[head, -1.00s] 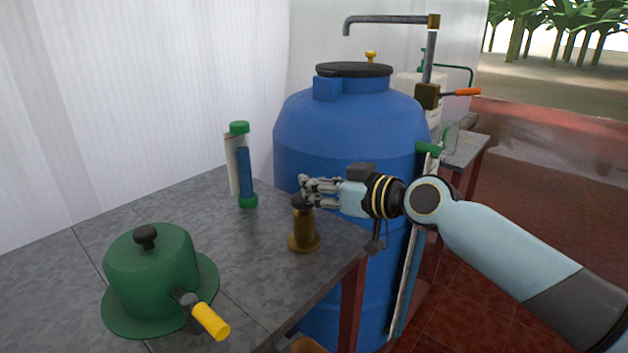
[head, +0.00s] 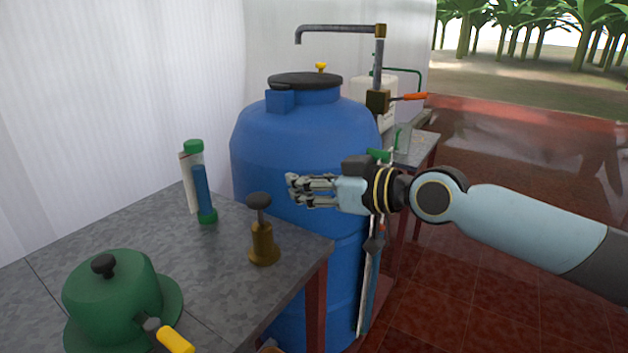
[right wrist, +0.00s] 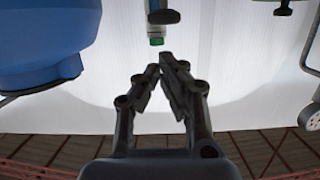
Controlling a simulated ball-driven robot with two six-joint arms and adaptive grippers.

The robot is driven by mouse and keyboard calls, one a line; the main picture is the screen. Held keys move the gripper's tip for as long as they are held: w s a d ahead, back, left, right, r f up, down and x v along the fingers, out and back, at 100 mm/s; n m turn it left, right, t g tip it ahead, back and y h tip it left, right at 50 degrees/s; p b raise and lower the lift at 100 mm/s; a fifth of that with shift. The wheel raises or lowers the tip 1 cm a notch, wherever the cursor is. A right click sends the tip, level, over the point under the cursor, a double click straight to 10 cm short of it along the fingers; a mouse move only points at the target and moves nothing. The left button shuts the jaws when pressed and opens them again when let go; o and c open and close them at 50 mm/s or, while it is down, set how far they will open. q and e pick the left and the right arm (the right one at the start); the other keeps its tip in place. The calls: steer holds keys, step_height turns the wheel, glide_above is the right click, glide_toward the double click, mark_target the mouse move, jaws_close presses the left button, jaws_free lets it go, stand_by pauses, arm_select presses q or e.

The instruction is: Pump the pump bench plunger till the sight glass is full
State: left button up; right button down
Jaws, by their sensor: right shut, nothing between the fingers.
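The pump bench plunger is a brass body (head: 263,246) with a black knob (head: 259,200) on a thin rod, standing raised on the grey bench. The sight glass (head: 201,188) stands behind it, a tube with green caps; blue fills most of it, with a short pale stretch under the top cap. My right gripper (head: 292,189) is shut and empty, to the right of the knob and apart from it, in front of the blue tank. In the right wrist view its fingertips (right wrist: 160,70) come together below a dark knob and the sight glass's green cap (right wrist: 156,41). My left gripper is out of view.
A green lidded vessel (head: 108,290) with a yellow handle stands at the bench's front left. A large blue tank (head: 300,135) stands right behind the bench. A pipe with an orange-handled valve (head: 378,101) rises beyond it. Red tiled floor lies open on the right.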

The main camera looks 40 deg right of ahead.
steer(key=shift+v, duration=1.15)
steer(key=shift+r, duration=0.1)
stand_by(0.3)
